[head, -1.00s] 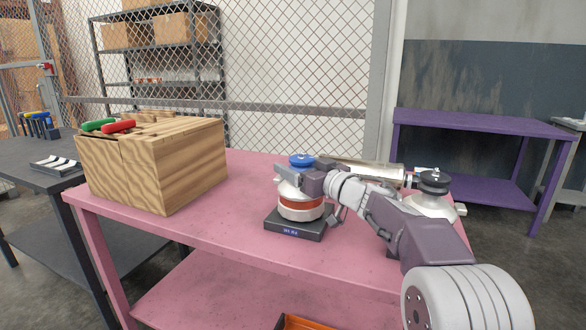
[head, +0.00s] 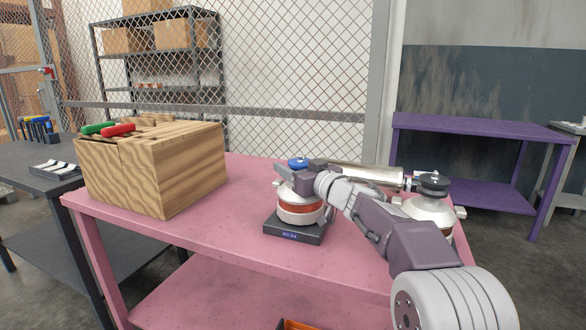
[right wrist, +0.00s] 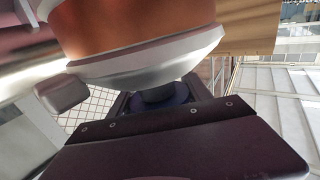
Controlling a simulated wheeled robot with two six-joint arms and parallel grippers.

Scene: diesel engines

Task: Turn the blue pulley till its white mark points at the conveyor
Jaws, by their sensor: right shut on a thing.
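The blue pulley (head: 298,162) sits on top of a silver and orange engine unit (head: 300,207), which stands upright on a dark base on the pink table. My right gripper (head: 287,173) reaches in from the right and is shut on the blue pulley. In the right wrist view, part of the blue pulley (right wrist: 178,93) shows beyond the dark gripper body, beside the unit's grey flange and orange band (right wrist: 140,25). I cannot make out the white mark. I see no clear conveyor. My left gripper is not in view.
A wooden box (head: 165,170) with red and green handled tools stands on the left of the pink table (head: 240,232). A second unit with a black pulley (head: 434,182) and a silver cylinder (head: 365,175) are close to my right arm. A purple table (head: 480,125) stands behind.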

